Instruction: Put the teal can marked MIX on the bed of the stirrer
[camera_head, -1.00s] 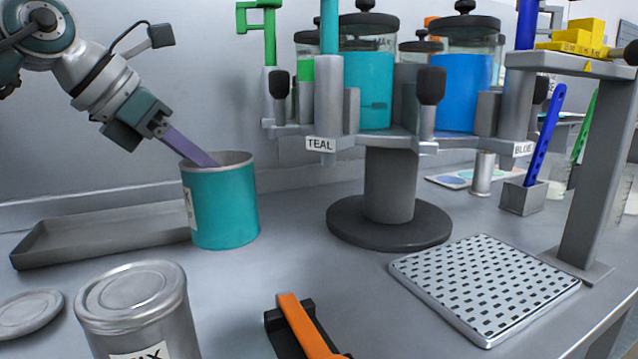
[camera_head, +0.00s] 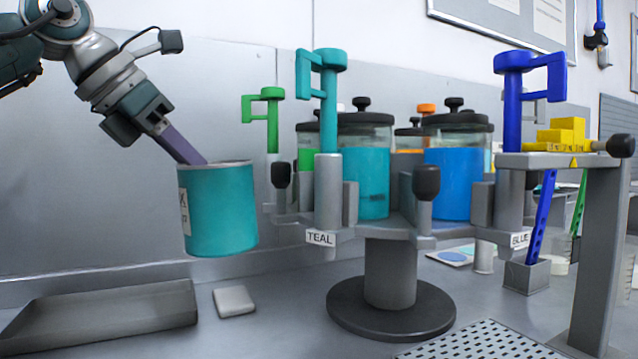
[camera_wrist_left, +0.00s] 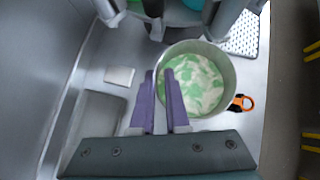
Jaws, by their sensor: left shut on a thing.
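The teal can (camera_head: 220,212) hangs upright above the bench at the left in the head view, with its label partly turned away at its left edge. My left gripper (camera_head: 196,160) is shut on its rim, purple fingers reaching down from the upper left. In the left wrist view, the gripper (camera_wrist_left: 160,75) has one finger on each side of the can's rim, and green and white contents (camera_wrist_left: 197,84) show inside. A pale perforated plate (camera_head: 480,343), which looks like the stirrer's bed, lies at the lower right and also shows in the left wrist view (camera_wrist_left: 244,36). My right gripper is out of view.
A round carousel (camera_head: 390,285) with teal and blue jars stands between the can and the plate. A grey post (camera_head: 600,270) with an overhead arm and yellow blocks (camera_head: 562,133) stands right. A grey tray (camera_head: 110,312) and a small pale block (camera_head: 234,301) lie at left.

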